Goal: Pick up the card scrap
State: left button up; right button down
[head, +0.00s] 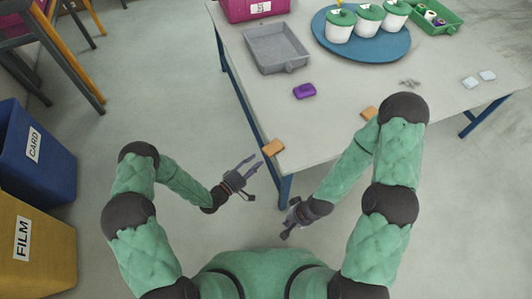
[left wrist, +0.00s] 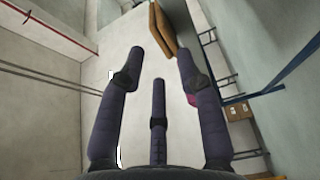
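A tan card scrap (head: 272,147) lies at the near left corner of the table, slightly over the edge. A second tan piece (head: 369,112) lies farther right on the table, partly behind my right arm. My left gripper (head: 249,168) is open and empty, just left of and below the corner scrap, apart from it. In the left wrist view a tan piece (left wrist: 162,28) shows at the top, beyond the spread fingers. My right gripper (head: 288,229) hangs low in front of the table; its fingers are too small and dark to judge.
The table (head: 330,90) also holds a purple block (head: 304,91), a grey tray (head: 275,48), a blue round tray (head: 361,52) with white pots, and a green tray (head: 441,27). Blue CARD (head: 45,165) and yellow FILM (head: 40,245) bins stand left.

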aim_at(266, 153)
pick_arm(q)
jog(key=x, duration=0.4)
jog(key=shift+w+d+f+b, duration=0.1)
jog(key=shift+d+b, duration=0.05)
jog(key=shift+b, duration=0.2)
jog(key=shift+b+x, duration=0.3)
jog(key=shift+x, duration=0.55)
grip_shut()
jog(key=shift+r+p, duration=0.95)
jog(key=shift+r, duration=0.5)
jog(key=shift+f, duration=0.15)
jog(key=s+a+r+p, duration=0.3)
jog(key=s+a+r, duration=0.2)
jog(key=s+a, duration=0.4)
jog(key=shift+s+a+p, duration=0.3)
jog(key=shift+a+p, duration=0.1)
jog(key=shift+a, duration=0.3)
